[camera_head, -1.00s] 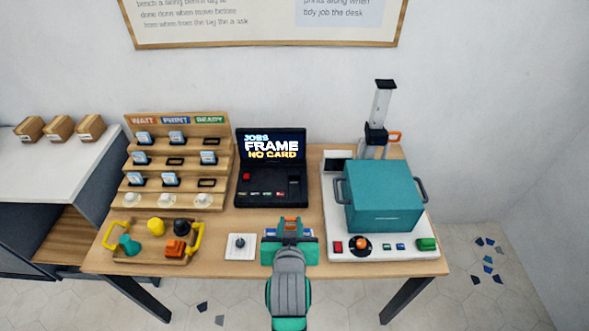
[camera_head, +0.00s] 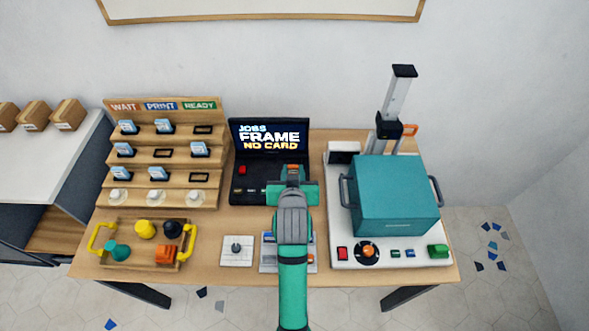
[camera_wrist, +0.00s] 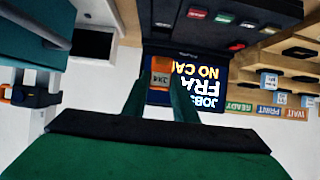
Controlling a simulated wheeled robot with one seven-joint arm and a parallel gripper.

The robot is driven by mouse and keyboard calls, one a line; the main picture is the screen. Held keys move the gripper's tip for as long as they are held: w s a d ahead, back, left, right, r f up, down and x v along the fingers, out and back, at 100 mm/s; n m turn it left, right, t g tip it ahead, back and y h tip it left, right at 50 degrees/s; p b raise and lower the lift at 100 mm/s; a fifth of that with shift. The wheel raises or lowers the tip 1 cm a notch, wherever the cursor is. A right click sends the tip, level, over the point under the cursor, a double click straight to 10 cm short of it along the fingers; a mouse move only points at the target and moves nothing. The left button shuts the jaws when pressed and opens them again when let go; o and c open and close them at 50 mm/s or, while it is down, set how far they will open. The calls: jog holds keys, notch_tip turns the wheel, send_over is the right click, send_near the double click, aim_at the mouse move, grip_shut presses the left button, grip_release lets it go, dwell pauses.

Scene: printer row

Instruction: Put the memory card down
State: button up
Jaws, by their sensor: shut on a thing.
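My gripper (camera_head: 292,183) is shut on the memory card (camera_head: 293,169), a small orange piece with a pale label. The card also shows between the fingertips in the wrist view (camera_wrist: 161,72), held clear of the surface as far as I can tell. My gripper is above the front right part of the black console (camera_head: 241,187), whose screen (camera_head: 268,136) reads "JOBS FRAME NO CARD". My gripper and arm hide the console's right side. The screen also shows behind the card in the wrist view (camera_wrist: 211,86).
A stepped wooden rack (camera_head: 212,192) with several blue-white cards stands left. A tray (camera_head: 140,256) with yellow handles and coloured pieces lies front left. A teal box machine (camera_head: 395,195) stands close on the right. A white joystick pad (camera_head: 236,251) and a pale plate (camera_head: 268,262) lie in front.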

jog(key=x, duration=0.3)
jog(key=f+x, duration=0.1)
jog(key=x, duration=0.2)
jog(key=s+f+x, duration=0.1)
jog(key=x, duration=0.3)
jog(key=shift+d+f, duration=0.1)
jog(key=shift+d, duration=0.2)
jog(key=shift+w+f, duration=0.2)
jog(key=shift+f, duration=1.5)
jog(key=shift+f, duration=0.15)
jog(key=o, duration=1)
jog(key=shift+s+r, duration=0.25)
jog(key=v, duration=1.1)
jog(key=shift+s+r, duration=0.15)
jog(key=shift+s, duration=0.1)
